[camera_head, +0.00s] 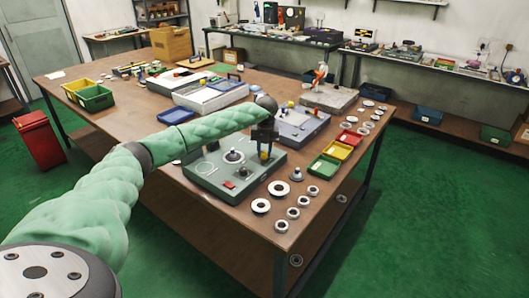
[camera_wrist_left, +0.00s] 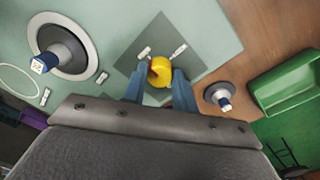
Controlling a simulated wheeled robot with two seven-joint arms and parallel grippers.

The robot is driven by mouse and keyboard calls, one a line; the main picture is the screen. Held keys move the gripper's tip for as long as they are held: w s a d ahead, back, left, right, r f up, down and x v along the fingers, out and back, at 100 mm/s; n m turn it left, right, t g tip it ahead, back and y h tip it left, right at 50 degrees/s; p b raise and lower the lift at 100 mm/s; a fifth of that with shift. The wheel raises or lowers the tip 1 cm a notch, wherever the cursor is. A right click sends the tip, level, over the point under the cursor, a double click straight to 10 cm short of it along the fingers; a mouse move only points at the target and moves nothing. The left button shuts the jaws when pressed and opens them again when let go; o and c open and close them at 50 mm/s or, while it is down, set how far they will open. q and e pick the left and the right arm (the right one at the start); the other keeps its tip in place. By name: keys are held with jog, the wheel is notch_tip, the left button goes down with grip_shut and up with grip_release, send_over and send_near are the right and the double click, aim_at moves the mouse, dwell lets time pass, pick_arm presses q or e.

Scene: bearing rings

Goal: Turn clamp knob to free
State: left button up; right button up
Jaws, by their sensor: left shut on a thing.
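A yellow clamp knob (camera_wrist_left: 161,72) stands on a dark square patch of a grey-green fixture plate (camera_head: 206,181). My left gripper (camera_head: 264,150) reaches down over the plate's right part. In the left wrist view its two blue fingers (camera_wrist_left: 160,88) sit on either side of the knob and are shut on it. In the head view the knob (camera_head: 264,156) shows small between the fingers. A bearing ring with a post in its middle (camera_head: 234,156) sits on the plate left of the gripper; it also shows in the left wrist view (camera_wrist_left: 84,42). My right gripper is not in view.
Several loose rings (camera_head: 279,188) lie on the brown table right of the plate, near its front edge. A post on a round base (camera_head: 297,175) stands beside the plate. Green (camera_head: 324,167), red and yellow bins are to the right. A grey-blue fixture (camera_head: 305,127) stands behind.

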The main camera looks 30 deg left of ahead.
aim_at(265, 152)
pick_arm(q)
jog(key=shift+r, duration=0.1)
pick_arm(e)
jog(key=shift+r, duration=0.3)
pick_arm(q)
jog(key=o, duration=1)
jog(key=shift+r, duration=0.4)
notch_tip(265, 152, up, 4)
jog(key=shift+r+b, duration=0.2)
jog(key=shift+b, duration=0.75)
jog(key=shift+w+r, duration=0.1)
jog(key=shift+r, duration=1.15)
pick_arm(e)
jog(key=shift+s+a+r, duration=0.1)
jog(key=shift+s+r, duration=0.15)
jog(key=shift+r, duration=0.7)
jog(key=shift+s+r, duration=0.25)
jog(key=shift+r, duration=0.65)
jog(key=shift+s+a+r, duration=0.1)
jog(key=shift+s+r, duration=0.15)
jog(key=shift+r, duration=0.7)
